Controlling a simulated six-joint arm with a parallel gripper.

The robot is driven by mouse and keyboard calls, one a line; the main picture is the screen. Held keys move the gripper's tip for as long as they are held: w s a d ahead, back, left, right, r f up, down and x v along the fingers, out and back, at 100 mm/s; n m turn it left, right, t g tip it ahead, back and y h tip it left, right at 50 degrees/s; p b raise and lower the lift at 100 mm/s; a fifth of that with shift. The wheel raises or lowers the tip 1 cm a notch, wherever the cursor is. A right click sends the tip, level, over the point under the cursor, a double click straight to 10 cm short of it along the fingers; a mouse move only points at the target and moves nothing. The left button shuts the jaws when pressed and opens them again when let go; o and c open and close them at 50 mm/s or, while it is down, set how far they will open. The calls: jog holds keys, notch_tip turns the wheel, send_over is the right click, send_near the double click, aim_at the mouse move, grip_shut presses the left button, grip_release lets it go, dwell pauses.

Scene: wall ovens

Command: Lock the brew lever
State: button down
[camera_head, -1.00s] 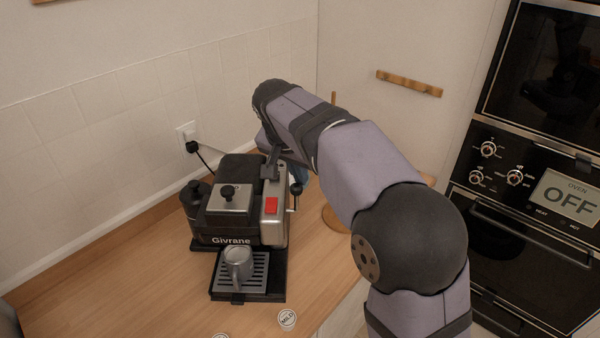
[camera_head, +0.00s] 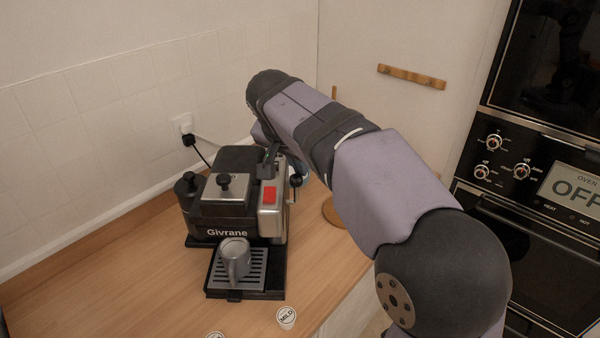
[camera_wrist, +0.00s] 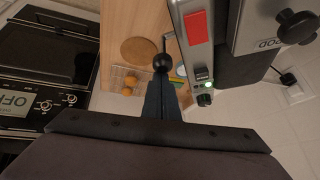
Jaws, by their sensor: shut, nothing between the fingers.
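The coffee machine (camera_head: 228,232), marked Givrane, stands on the wooden counter. Its brew lever (camera_head: 296,181) is a thin metal rod with a black ball knob on the machine's right side; the knob also shows in the wrist view (camera_wrist: 162,63). My gripper (camera_wrist: 161,84) is shut and empty, its fingertips close to the knob in the wrist view; I cannot tell if they touch it. In the head view the gripper is mostly hidden behind my arm and the machine. A red switch (camera_head: 269,196) sits on the silver side panel, and a small green light (camera_wrist: 207,85) is lit.
A grey mug (camera_head: 235,258) stands on the drip tray (camera_head: 220,283). A pod marked MILD (camera_head: 287,317) lies on the counter in front. A round wooden board (camera_wrist: 139,51) and a wire basket with oranges (camera_wrist: 128,91) are nearby. Wall ovens (camera_head: 535,215) stand at the right.

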jog(key=shift+s+a+f+t+b, duration=0.1)
jog(key=shift+s+f+t+b, duration=0.3)
jog(key=shift+b, duration=1.65)
jog(key=shift+s+f+t+b, duration=0.1)
jog(key=shift+s+t+b, duration=0.55)
jog(key=shift+b, duration=1.45)
jog(key=shift+s+a+f+t+b, duration=0.1)
jog(key=shift+s+f+t+b, duration=0.3)
jog(key=shift+b, duration=1.65)
jog(key=m+t+h+b, duration=0.15)
jog(key=t+b, duration=0.85)
jog(key=b, duration=2.6)
send_near(301, 180)
jog(key=shift+w+d+f+g+h, duration=0.15)
jog(key=shift+w+d+f, duration=0.1)
jog(key=shift+w+f, duration=0.35)
jog(key=shift+w+d+f+g+h, duration=0.1)
jog(key=shift+w+d+f, duration=0.15)
jog(key=shift+w+f, duration=0.35)
jog(key=shift+s+b, duration=0.1)
jog(key=shift+b, duration=0.55)
jog(key=shift+r, duration=0.15)
notch_tip(301, 180, up, 4)
jog(key=d+p, duration=0.2)
jog(key=p, duration=0.1)
jog(key=b+v, duration=0.2)
jog(key=v, duration=0.7)
jog(key=shift+s+f, duration=0.3)
